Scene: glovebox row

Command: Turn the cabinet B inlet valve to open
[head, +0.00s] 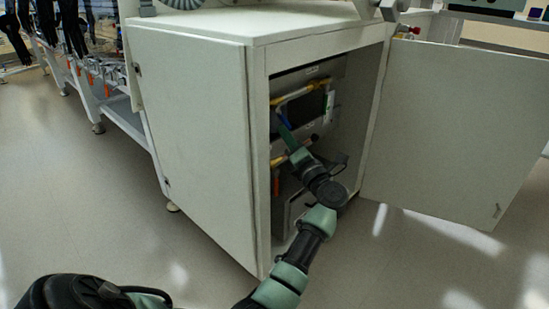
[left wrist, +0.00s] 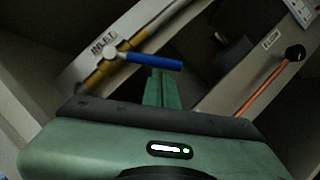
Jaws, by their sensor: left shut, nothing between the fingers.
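The inlet valve's blue lever (left wrist: 152,61) shows in the left wrist view, beside a white plate labelled INLET (left wrist: 103,44). It points right from its pivot on a yellow pipe (left wrist: 96,76), at an angle to the pipe. My left gripper (left wrist: 161,78) is shut and empty, its green fingers just under the lever's outer half. I cannot tell whether they touch it. In the head view, the left gripper (head: 282,123) reaches inside the open cabinet (head: 205,105), near the yellow pipework. The lever is hard to make out there. My right gripper is not in view.
The open cabinet door (head: 455,125) stands out to the right. A FLOW label (left wrist: 271,38) and a black knob (left wrist: 295,53) on an orange rod lie right of the lever. The floor in front is clear.

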